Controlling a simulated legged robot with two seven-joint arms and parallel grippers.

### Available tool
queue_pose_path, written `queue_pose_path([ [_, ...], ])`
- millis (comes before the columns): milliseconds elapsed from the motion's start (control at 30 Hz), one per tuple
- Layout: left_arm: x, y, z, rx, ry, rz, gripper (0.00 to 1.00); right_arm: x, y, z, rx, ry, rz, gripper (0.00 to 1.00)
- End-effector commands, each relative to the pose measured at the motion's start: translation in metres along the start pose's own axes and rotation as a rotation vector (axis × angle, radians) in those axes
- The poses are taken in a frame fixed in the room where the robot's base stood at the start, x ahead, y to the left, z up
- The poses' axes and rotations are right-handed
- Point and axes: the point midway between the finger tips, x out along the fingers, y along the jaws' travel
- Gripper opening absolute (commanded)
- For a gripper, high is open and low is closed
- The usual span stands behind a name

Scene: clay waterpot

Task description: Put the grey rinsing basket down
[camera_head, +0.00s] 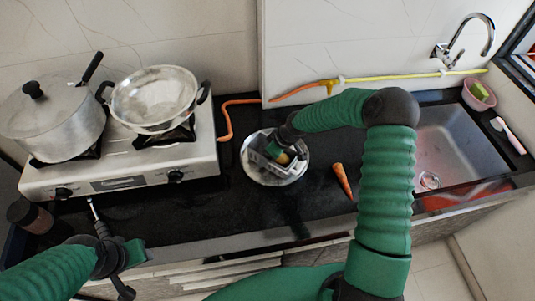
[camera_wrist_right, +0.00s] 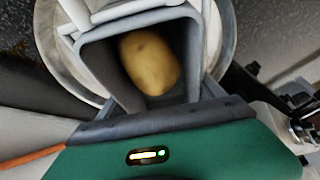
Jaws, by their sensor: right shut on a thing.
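The grey rinsing basket (camera_head: 258,159) is over a round shiny metal dish (camera_head: 290,176) on the dark counter. I cannot tell whether it touches the dish. A yellow-brown potato (camera_wrist_right: 150,62) lies inside the basket, whose grey wall (camera_wrist_right: 98,75) fills the middle of the right wrist view. My right gripper (camera_head: 277,150) reaches down from the right and is shut on the basket; its fingers are mostly hidden. My left gripper (camera_head: 122,265) is low at the left, in front of the counter edge, away from the basket; its finger opening is unclear.
A stove (camera_head: 120,165) with a lidded pot (camera_head: 52,118) and a metal strainer pan (camera_head: 154,97) stands left. A carrot (camera_head: 342,180) lies right of the dish. An orange and yellow hose (camera_head: 400,78) runs along the wall to the sink (camera_head: 455,150). A dark jar (camera_head: 30,215) stands front left.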

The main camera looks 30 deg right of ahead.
Motion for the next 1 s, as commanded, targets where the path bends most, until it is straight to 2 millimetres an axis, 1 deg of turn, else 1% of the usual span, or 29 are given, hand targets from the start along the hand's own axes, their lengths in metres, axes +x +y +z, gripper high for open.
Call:
queue_pose_path([
  [33,-0.001,0.000,0.000,0.000,0.000,0.000,0.41,0.004,-0.001,0.001,0.000,-0.001,0.000,0.27],
  [100,-0.001,0.000,0.000,0.000,0.000,0.000,0.41,0.007,-0.001,0.002,-0.002,0.000,0.002,0.27],
  [367,0.001,0.000,0.000,0.000,0.000,0.000,0.41,0.010,-0.004,0.000,-0.005,-0.002,0.005,0.27],
  [400,0.001,0.000,0.000,0.000,0.000,0.000,0.41,0.011,-0.004,0.001,-0.004,-0.003,0.004,0.78],
  [567,0.001,0.000,0.000,0.000,0.000,0.000,0.41,0.010,-0.002,0.002,-0.002,-0.002,0.003,0.99],
  [867,-0.001,0.000,0.000,0.000,0.000,0.000,0.41,0.008,-0.001,0.003,-0.002,-0.001,0.002,0.99],
  [933,-0.001,0.000,0.000,0.000,0.000,0.000,0.41,0.003,0.000,0.001,-0.002,-0.001,0.004,0.99],
  [1000,-0.002,0.000,0.000,0.000,0.000,0.000,0.41,-0.008,-0.001,0.001,-0.001,-0.001,0.004,0.99],
])
